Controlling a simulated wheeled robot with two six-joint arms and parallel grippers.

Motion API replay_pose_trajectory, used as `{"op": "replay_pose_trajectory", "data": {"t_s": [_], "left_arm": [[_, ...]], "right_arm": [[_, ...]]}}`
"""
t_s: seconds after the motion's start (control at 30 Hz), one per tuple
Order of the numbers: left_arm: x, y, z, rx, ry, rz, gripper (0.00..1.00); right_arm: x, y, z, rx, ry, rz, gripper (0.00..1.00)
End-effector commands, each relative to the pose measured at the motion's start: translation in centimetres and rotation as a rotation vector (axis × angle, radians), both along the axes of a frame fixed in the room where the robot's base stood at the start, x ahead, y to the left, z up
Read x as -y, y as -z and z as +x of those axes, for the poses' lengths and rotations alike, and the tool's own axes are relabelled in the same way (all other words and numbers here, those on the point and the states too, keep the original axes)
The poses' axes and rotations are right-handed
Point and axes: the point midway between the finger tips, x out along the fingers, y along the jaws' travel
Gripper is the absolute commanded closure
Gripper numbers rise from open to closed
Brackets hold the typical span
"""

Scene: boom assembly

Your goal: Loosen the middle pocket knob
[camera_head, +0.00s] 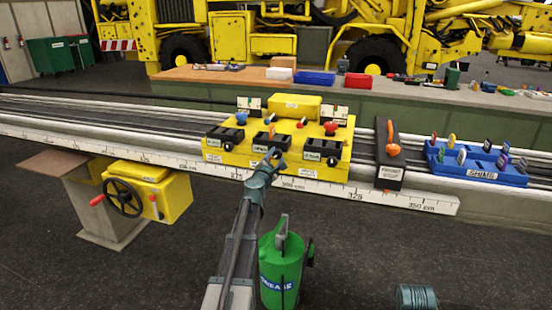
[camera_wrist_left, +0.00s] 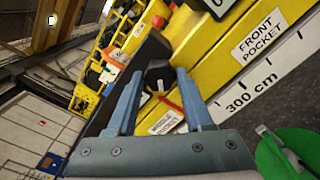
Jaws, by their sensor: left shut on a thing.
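The yellow pocket block (camera_head: 240,155) sits on the long rail, with three black pockets along its near side. My left gripper (camera_head: 275,154) reaches to the front of the middle pocket (camera_head: 264,139). In the left wrist view its two blue fingers (camera_wrist_left: 159,84) are closed on the dark middle pocket knob (camera_wrist_left: 160,73), which has a white mark. A label lies just below the knob, and a "FRONT POCKET" label (camera_wrist_left: 258,37) is on the neighbouring yellow face. In the head view the gripper mostly hides the knob.
A black holder with an orange handle (camera_head: 392,150) and a blue shims tray (camera_head: 477,166) stand right of the block. A scale strip (camera_head: 330,189) runs along the rail front. A green grease can (camera_head: 281,265) stands near my left arm. A handwheel (camera_head: 122,197) is at left.

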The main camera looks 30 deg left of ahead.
Motion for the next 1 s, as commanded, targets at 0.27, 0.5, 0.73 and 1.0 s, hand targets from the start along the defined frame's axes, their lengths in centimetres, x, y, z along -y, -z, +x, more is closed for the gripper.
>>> {"op": "replay_pose_trajectory", "data": {"t_s": [0.27, 0.5, 0.73, 1.0], "left_arm": [[-0.04, 0.05, -0.11, 0.050, -0.001, -0.206, 1.00], [-0.02, 0.05, -0.13, 0.078, -0.001, -0.323, 1.00], [-0.01, 0.05, -0.14, 0.091, -0.001, -0.377, 1.00], [0.01, 0.06, -0.15, 0.093, -0.001, -0.391, 1.00]], "right_arm": [[0.00, 0.04, 0.00, 0.000, 0.000, 0.000, 0.50], [0.00, 0.04, 0.00, 0.000, 0.000, 0.000, 0.50], [0.00, 0.05, 0.00, 0.000, 0.000, 0.000, 0.50], [0.00, 0.05, 0.00, 0.000, 0.000, 0.000, 0.50]]}}
